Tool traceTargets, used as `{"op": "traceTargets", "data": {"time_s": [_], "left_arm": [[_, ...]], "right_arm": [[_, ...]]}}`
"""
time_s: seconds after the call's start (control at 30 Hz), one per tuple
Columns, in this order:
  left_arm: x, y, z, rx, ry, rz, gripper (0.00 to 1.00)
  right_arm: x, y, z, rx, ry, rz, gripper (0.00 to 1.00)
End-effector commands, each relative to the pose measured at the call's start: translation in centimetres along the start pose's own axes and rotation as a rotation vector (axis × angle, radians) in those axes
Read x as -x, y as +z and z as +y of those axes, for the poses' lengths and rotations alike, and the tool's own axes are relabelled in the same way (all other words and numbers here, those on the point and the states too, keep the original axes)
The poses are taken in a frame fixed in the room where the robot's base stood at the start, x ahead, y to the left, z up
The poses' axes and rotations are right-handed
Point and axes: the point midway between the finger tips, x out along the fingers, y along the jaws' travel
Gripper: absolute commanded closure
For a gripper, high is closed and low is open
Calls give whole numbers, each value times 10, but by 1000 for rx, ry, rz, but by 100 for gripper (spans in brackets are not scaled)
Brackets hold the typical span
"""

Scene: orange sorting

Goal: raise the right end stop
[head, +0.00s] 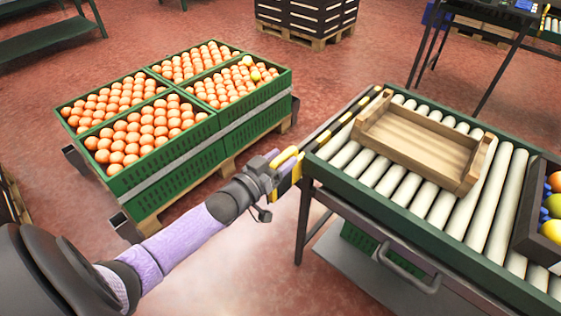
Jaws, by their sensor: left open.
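A black-and-yellow striped bar (345,118), which looks like an end stop, runs along the left end of the roller conveyor (330,170). The conveyor's far right end is outside the picture, so I see no stop there. My left gripper (287,168) is open at the near corner of that left end, close beside the bar's near end. Yellow parts overlap there, and I cannot tell whether the gripper touches the bar. A shallow empty wooden crate (425,143) sits on the rollers, a little right of the bar. My right gripper is not in view.
Green crates of oranges (165,160) stand on a pallet at left, behind my left arm. A dark tray (533,215) with colored fruit is at the right edge. Dark stacked crates (305,18) stand at the back. Red floor lies clear between them.

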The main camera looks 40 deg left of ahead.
Motion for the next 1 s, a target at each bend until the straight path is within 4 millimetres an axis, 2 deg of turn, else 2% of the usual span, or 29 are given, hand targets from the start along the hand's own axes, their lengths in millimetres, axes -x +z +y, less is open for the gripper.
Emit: {"op": "traceTargets", "data": {"time_s": [0.13, 0.4, 1.0], "left_arm": [[0, 0, 0, 0, 0, 0, 41], [0, 0, 0, 0, 0, 0, 98], [1, 1, 1, 1, 1, -1, 100]], "right_arm": [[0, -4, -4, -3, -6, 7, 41], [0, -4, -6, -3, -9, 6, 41], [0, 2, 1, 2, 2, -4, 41]]}}
